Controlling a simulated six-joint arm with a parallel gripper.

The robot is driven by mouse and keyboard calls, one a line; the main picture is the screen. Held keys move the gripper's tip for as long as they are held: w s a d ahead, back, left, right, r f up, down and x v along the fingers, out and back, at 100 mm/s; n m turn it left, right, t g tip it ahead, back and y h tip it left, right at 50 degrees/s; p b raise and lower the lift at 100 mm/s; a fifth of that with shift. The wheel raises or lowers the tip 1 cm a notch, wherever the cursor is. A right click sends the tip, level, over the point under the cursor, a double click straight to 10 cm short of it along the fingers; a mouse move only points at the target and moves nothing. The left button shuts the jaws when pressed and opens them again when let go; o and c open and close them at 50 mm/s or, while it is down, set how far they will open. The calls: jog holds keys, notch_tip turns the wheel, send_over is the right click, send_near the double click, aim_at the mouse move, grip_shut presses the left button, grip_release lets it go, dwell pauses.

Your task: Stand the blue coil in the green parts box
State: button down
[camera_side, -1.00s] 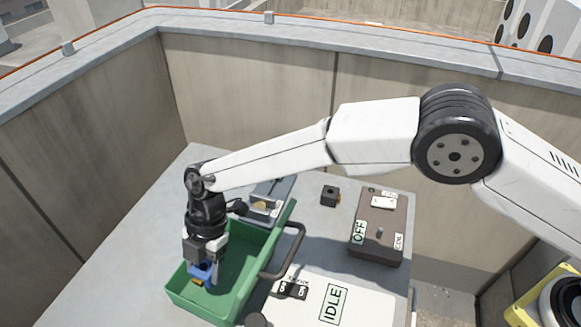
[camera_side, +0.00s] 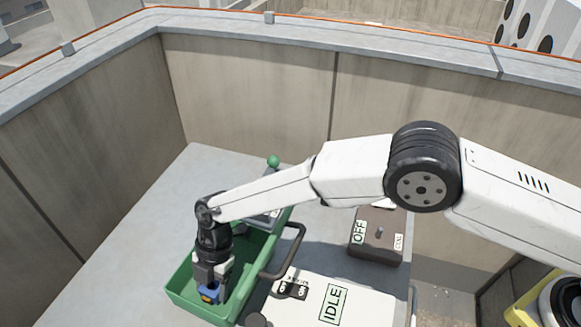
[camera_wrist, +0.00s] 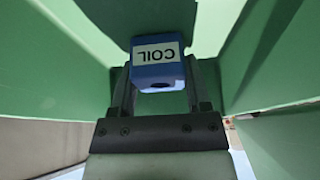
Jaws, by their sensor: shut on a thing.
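The blue coil (camera_side: 209,292) is between the fingers of my gripper (camera_side: 210,287), which is shut on it. In the wrist view the coil (camera_wrist: 158,66) carries a white label reading COIL and has a dark hole in the face towards the camera. My gripper (camera_wrist: 158,85) has one finger on each side of it. The green parts box (camera_side: 181,291) stands at the front left of the table, and the coil is inside its outline, low between the walls. I cannot tell whether the coil touches the box floor.
A black handle (camera_side: 293,250) stands along the box's right side. A white panel marked IDLE (camera_side: 333,303) with switches lies to the right, and a brown box marked OFF (camera_side: 377,245) stands behind it. A green knob (camera_side: 273,161) shows behind my arm. The table's left side is clear.

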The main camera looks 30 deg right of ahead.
jog(key=shift+f, duration=0.1)
jog(key=shift+c, duration=0.2)
grip_release()
jog(key=v, duration=1.2)
jog(key=shift+w, duration=0.1)
dwell(0.7)
